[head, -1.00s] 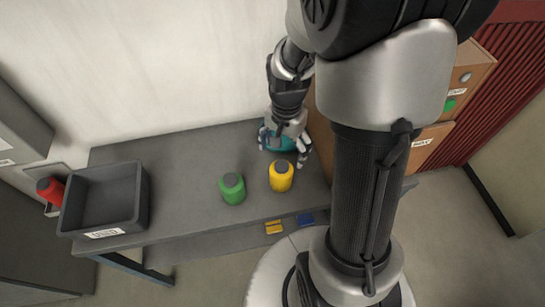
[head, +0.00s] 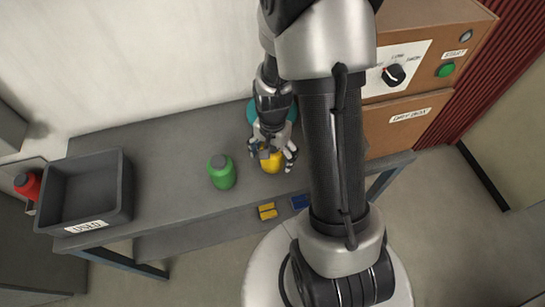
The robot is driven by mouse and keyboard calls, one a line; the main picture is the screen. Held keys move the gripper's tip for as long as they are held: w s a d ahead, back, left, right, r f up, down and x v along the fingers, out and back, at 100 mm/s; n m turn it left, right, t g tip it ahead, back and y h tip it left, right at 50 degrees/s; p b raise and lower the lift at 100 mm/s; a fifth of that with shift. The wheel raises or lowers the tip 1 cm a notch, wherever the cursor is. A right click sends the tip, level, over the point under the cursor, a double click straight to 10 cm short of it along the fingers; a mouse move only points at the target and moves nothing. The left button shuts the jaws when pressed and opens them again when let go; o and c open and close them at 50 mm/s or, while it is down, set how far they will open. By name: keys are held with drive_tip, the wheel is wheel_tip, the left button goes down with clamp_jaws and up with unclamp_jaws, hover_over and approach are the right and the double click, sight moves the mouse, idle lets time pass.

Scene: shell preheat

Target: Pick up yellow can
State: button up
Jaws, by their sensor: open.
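The yellow can (head: 271,163) stands on the grey bench (head: 160,180), with its upper part hidden by my gripper. My gripper (head: 274,158) is open and points down over the can, with fingers on its left and right sides. I cannot tell whether the fingers touch the can.
A brown dry box (head: 415,118) stands at the right.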

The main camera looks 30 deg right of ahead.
drive_tip(key=shift+f, duration=0.1)
drive_tip(key=shift+c, duration=0.2)
drive_tip(key=c, duration=1.4)
